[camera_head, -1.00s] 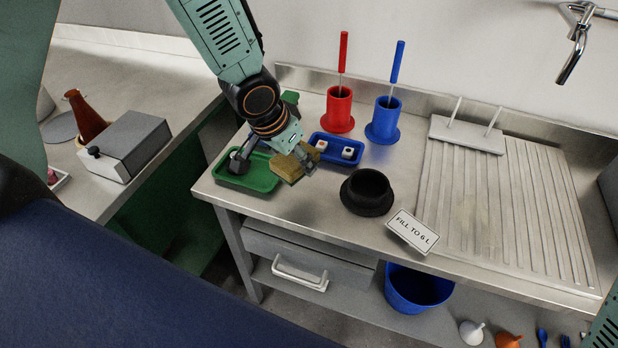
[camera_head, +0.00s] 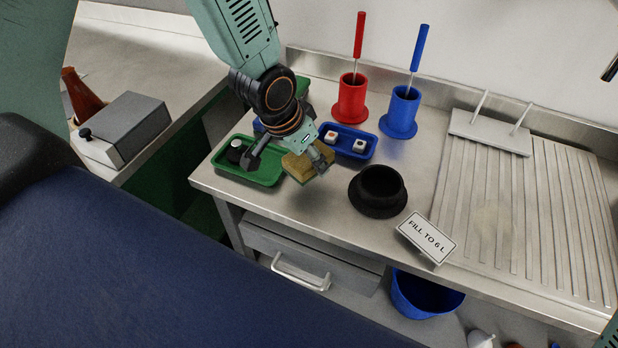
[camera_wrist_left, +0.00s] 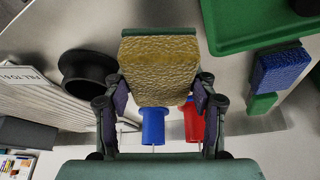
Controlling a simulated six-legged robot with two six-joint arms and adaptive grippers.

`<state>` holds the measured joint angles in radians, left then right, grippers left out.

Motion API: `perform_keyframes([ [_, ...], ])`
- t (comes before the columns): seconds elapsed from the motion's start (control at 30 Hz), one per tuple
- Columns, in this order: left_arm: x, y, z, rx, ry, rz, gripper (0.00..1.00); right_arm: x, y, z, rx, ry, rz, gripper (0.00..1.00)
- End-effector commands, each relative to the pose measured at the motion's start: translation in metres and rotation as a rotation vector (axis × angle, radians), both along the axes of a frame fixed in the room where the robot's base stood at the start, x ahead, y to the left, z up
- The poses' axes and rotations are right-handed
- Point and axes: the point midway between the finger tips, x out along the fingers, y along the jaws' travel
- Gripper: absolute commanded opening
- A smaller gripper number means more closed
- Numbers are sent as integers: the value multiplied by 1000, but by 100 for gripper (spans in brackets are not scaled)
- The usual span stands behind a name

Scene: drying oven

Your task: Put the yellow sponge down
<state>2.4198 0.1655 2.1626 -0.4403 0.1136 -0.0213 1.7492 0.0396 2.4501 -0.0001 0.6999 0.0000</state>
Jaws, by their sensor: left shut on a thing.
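The yellow sponge (camera_head: 297,165) is between the fingers of my left gripper (camera_head: 292,168), over the steel bench just right of the green tray's edge. The left gripper is shut on it. In the left wrist view the yellow sponge (camera_wrist_left: 160,62) fills the space between the two fingers, with a dark green edge above it. I cannot tell whether the sponge touches the bench. My right gripper is not in view.
The green tray (camera_head: 262,177) holds a dark object. A blue tray (camera_head: 371,149) with two small cubes, a black round pot (camera_head: 378,191), a red holder (camera_head: 351,98) and a blue holder (camera_head: 400,112) stand nearby. A sign (camera_head: 427,238) sits at the front edge.

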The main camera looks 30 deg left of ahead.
Motion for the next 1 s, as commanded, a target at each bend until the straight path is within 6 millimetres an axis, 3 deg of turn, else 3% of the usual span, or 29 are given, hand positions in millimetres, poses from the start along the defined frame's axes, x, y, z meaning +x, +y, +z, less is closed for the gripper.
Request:
perform_keyframes([
  [0.43, 2, 0, -47, 1, 2, -1, 28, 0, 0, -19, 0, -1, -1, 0],
  [0.93, 4, 0, -53, 2, 0, -1, 28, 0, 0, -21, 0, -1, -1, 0],
  [0.97, 4, 0, -52, 2, -1, -1, 60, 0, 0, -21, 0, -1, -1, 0],
  [1.0, 4, 0, -52, 2, -1, -1, 63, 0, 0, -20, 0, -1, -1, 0],
])
